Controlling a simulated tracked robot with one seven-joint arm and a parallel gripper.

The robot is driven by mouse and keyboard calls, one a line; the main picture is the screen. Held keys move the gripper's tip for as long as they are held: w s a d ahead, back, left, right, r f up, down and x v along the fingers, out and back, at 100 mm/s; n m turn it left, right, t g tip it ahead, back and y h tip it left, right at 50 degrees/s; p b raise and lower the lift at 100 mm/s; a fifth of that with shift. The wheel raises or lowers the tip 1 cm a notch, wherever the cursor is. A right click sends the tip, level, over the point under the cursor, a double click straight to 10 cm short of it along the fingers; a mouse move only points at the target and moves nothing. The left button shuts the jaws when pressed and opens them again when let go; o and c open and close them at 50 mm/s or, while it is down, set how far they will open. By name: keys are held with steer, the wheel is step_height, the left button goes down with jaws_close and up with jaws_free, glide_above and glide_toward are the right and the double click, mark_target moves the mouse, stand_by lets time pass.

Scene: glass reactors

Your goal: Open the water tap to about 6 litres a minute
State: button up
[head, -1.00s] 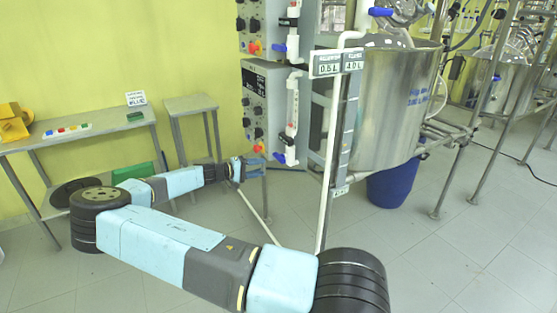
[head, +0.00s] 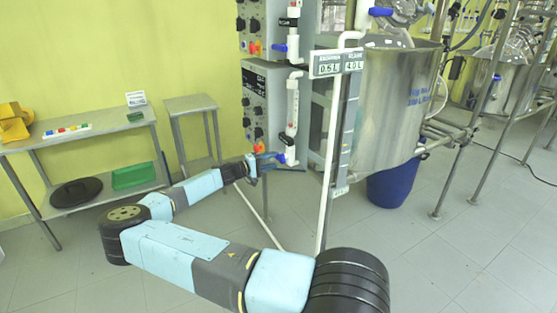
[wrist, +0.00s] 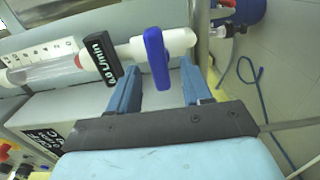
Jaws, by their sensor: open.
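The lower flow meter (head: 292,108) is a clear upright tube with a white fitting at its foot, on the front of the control cabinet. A blue tap handle (head: 281,157) sits at that foot. In the wrist view the blue handle (wrist: 157,58) stands between my two fingers, and the dark label (wrist: 103,60) beside it reads 0.0 L/min. A red float (wrist: 78,62) shows at the tube's end. My gripper (wrist: 157,85) is open, with one blue finger on each side of the handle and a gap to each. It also shows in the head view (head: 266,160).
A steel vessel (head: 395,110) stands right of the cabinet, above a blue bucket (head: 393,186). A white pipe (head: 329,170) with a display panel (head: 338,62) reading 0.5 L and 4.0 L stands close right of the tap. A second blue handle (head: 280,47) sits higher up.

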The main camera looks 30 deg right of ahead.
mark_target(277, 159)
steer(key=shift+d, duration=2.2)
steer(key=shift+c, duration=0.5)
steer(key=c, duration=0.7)
steer(key=shift+a, duration=0.2)
steer(key=shift+c, duration=0.5)
steer(key=shift+d, duration=0.1)
